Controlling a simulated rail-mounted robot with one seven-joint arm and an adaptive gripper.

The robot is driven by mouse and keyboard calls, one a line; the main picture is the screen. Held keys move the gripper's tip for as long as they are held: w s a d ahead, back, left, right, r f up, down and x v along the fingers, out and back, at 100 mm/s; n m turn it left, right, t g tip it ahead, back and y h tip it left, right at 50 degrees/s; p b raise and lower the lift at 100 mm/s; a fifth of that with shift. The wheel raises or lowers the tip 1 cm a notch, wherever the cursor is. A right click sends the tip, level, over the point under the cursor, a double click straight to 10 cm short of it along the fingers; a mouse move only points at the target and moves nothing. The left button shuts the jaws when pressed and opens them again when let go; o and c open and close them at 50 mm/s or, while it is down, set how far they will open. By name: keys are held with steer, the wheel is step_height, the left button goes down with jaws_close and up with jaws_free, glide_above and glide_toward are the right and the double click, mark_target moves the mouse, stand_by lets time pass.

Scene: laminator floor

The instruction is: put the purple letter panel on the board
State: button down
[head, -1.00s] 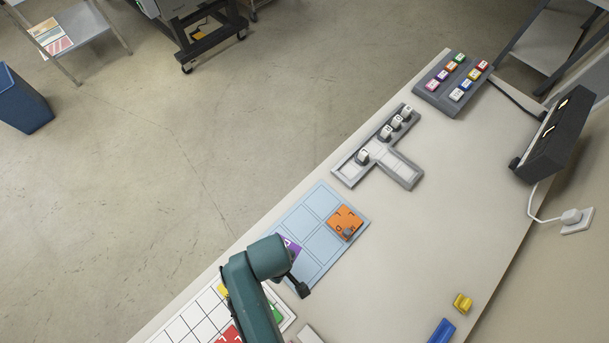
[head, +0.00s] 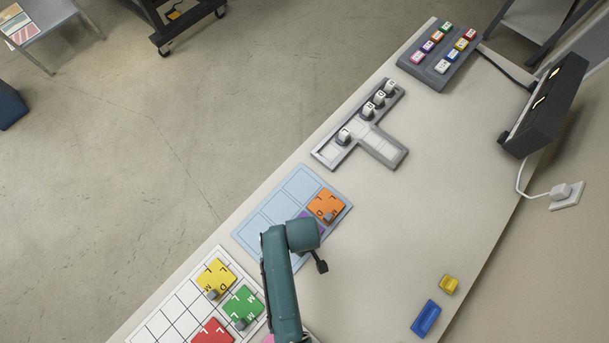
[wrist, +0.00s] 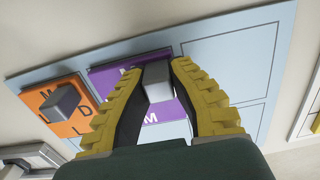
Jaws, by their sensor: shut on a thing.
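The purple letter panel (wrist: 112,82) is in the wrist view, over the light blue board, beside the orange panel (wrist: 66,106). White letters show on it. My gripper (wrist: 158,72) has its yellow fingers closed on both sides of the panel's grey knob (wrist: 158,92). I cannot tell whether the panel is resting or slightly raised. In the head view only a sliver of the purple panel (head: 315,220) shows; my arm hides the rest and the fingers. The white gridded board (head: 170,318) lies at lower left, bearing yellow (head: 216,274), green (head: 243,303) and red (head: 212,333) panels.
The light blue board (head: 262,228) lies beyond the white one. Past it are a grey T-shaped tray (head: 384,152) with white blocks and a dark rack (head: 420,72) of coloured blocks. Blue (head: 426,319) and yellow (head: 449,285) pieces lie at right. The table's middle right is clear.

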steer(key=c, duration=1.1)
jaws_free()
steer(key=shift+w, duration=0.1)
step_height(320, 180, up, 12)
steer(key=p, duration=0.2)
steer(key=w+d+r+m+t, duration=0.15)
steer(key=w+r+t, duration=0.35)
steer(key=r, duration=0.5)
steer(key=w+r+m+t, duration=0.2)
steer(key=w+r+t, duration=0.2)
steer(key=w+r, duration=0.45)
steer(key=w+d+r+m+t, duration=0.15)
steer(key=w+r+t, duration=0.25)
steer(key=r, duration=0.7)
steer(key=s+d+r+m+t, duration=0.1)
steer(key=s+r+t, duration=0.1)
steer(key=r, duration=0.6)
steer(key=s+d+r+m+t, duration=0.1)
steer(key=r+t, duration=0.3)
steer(key=r, duration=0.4)
steer(key=s+d+r+m+t, duration=0.1)
steer(key=s+r+m+t, duration=0.1)
steer(key=r, duration=0.7)
steer(key=shift+s+d+m+t, duration=0.2)
steer(key=shift+s+t, duration=0.1)
steer(key=shift+s, duration=0.2)
steer(key=shift+s+d+m+t, duration=0.1)
steer(key=shift+s+m+t, duration=0.15)
steer(key=shift+s, duration=0.2)
